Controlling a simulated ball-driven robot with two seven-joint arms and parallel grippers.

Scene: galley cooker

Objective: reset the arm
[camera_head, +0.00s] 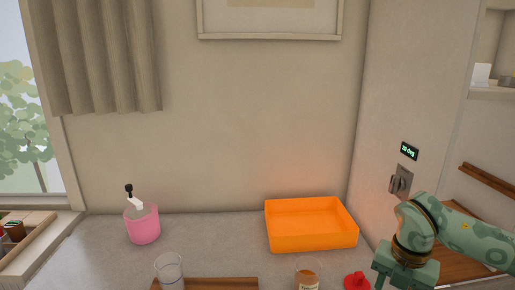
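My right arm comes in from the right edge and bends downward. The body of my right gripper (405,268) shows at the bottom right, above the counter. Its fingers are cut off by the lower picture edge, so I cannot see whether it holds anything. My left arm and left gripper are not in the picture.
On the grey counter (215,245) stand a pink pot (143,228) with a utensil, an orange tray (310,240), a clear glass (169,270), a jar (307,274) and a red object (356,281). A brown board (225,284) lies in front. A wall shelf (492,93) is at right.

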